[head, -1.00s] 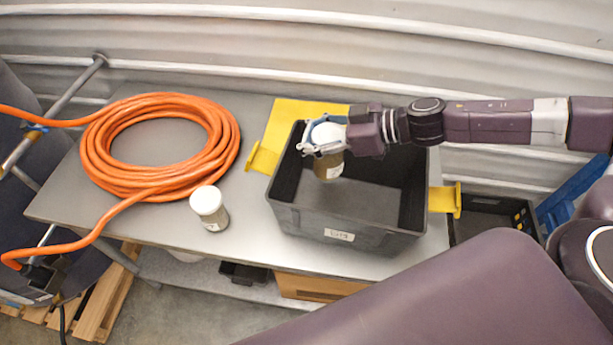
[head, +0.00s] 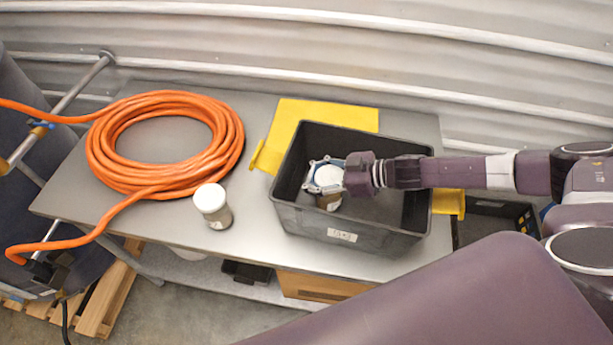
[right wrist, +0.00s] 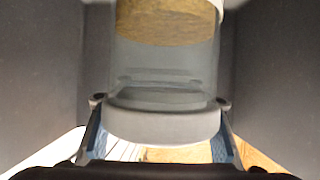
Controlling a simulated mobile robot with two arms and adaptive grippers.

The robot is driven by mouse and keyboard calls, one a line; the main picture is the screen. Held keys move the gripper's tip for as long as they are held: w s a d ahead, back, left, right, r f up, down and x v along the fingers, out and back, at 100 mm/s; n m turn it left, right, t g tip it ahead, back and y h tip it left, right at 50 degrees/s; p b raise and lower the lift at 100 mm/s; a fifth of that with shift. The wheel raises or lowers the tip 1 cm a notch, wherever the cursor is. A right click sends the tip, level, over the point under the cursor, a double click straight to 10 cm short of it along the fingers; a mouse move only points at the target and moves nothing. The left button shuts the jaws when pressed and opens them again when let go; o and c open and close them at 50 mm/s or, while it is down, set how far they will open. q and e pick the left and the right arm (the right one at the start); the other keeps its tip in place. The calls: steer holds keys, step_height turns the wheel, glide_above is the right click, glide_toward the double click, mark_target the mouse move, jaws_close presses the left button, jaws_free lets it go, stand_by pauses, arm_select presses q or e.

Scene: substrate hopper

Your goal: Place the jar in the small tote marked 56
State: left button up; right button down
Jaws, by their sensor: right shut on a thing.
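A jar (head: 327,202) with a white lid and brown contents is in my right gripper (head: 325,178), inside the dark grey tote (head: 300,220) on the table. The gripper is shut around the lid. In the right wrist view the clear jar (right wrist: 165,72) hangs from the fingers (right wrist: 160,104), with dark tote walls on both sides. I cannot tell whether its base touches the tote floor. The tote's white front label (head: 342,235) is too small to read. A second white-lidded jar (head: 212,207) stands upright on the table, left of the tote. My left gripper is not in view.
A coiled orange hose (head: 165,187) covers the table's left part. A yellow piece (head: 300,112) lies behind the tote, and another yellow part (head: 449,202) is at its right. A corrugated wall (head: 300,45) runs behind. Dark bins show below the table.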

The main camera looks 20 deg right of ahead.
mark_target(333, 177)
steer(key=shift+w+f, duration=0.15)
steer(key=shift+f, duration=0.1)
steer(key=shift+f, duration=0.15)
steer(key=c, duration=0.9)
jaws_free()
steer(key=b+v, duration=0.2)
steer(key=v, duration=0.4)
steer(key=shift+d, duration=0.15)
steer(key=shift+v, duration=0.75)
